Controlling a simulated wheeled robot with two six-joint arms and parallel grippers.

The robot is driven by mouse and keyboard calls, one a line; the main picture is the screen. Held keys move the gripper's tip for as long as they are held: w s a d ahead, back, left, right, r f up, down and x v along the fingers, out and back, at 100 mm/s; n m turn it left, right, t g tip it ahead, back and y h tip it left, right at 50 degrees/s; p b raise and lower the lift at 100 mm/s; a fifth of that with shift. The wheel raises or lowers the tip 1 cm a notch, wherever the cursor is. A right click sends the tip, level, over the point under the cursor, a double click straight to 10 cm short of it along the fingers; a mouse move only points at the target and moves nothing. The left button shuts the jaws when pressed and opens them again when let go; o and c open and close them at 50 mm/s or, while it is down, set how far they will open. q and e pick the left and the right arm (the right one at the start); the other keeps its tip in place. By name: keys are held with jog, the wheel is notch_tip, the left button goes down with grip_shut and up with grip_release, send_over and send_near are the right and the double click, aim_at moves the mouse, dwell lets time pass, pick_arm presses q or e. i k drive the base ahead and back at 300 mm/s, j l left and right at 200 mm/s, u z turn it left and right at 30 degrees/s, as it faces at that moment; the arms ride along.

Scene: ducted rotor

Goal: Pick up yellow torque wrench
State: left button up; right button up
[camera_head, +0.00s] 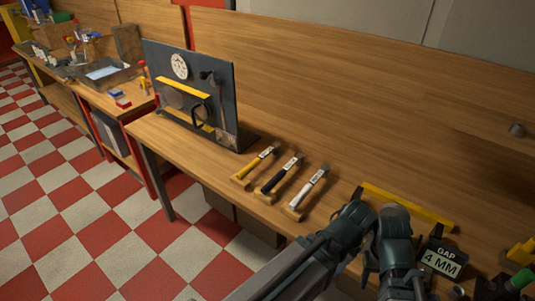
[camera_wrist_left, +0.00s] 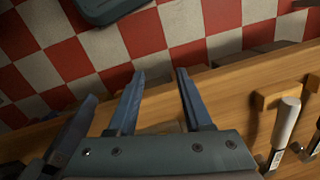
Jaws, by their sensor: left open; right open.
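The yellow torque wrench (camera_head: 260,163) lies on the wooden workbench, on a small wooden rest, leftmost in a row of three. The black-handled wrench (camera_head: 281,175) is beside it, then the white-handled wrench (camera_head: 309,190). My left gripper (camera_wrist_left: 160,72) is open and empty in the left wrist view, near the bench's edge with the floor beyond. The white wrench (camera_wrist_left: 287,118) lies to its right there; the yellow one is not in that view. My right gripper (camera_head: 392,286) is open at the lower right of the head view, well apart from the yellow wrench.
A dark upright panel (camera_head: 187,92) with a dial and yellow bars stands behind and left of the wrenches. A yellow bar (camera_head: 408,206) and a "GAP 4 MM" block (camera_head: 441,261) lie to the right. The bench (camera_head: 345,145) behind the wrenches is clear.

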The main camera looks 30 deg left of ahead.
aim_at(275, 147)
jog(key=j, duration=0.6)
jog(key=k+j+z, duration=0.15)
jog(key=j, duration=1.1)
